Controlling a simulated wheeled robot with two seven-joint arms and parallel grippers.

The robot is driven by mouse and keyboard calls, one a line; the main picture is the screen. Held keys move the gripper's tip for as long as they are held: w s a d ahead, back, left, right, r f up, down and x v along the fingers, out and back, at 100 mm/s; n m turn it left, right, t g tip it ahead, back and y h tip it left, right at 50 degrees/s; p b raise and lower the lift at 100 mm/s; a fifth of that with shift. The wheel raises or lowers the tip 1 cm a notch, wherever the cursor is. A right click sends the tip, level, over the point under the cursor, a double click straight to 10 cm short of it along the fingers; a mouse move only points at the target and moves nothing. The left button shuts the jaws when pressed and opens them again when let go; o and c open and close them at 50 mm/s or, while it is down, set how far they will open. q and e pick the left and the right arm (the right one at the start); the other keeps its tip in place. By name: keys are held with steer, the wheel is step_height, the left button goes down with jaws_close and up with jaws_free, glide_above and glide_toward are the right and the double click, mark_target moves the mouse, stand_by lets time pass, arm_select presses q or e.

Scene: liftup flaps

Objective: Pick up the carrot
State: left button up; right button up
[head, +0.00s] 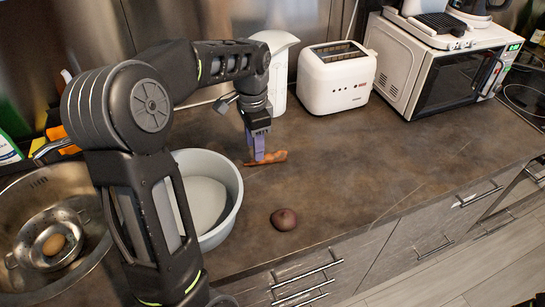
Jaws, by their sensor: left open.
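The carrot (274,158) is a small orange-brown, elongated thing lying on the dark countertop. It lies just right of the grey-white bowl, near the toaster. My left gripper (258,157) reaches down from above at the left part of the carrot. Its purple fingers point downward and cover a little of the carrot. The jaws are open, and the gap between them is hard to see from this angle. I cannot tell whether the fingers touch the carrot. My right gripper is not in view.
A grey-white bowl (231,215) stands left of the carrot, partly behind my arm. A dark round vegetable (284,219) lies nearer the counter edge. A white toaster (336,77) and a microwave (440,75) stand behind. A metal sink (20,200) is at left. The right counter is clear.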

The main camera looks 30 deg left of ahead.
mark_target(266, 159)
arm_select(q)
steer(key=shift+f, duration=2.2)
steer(key=shift+f, duration=0.15)
steer(key=shift+c, duration=0.2)
jaws_close()
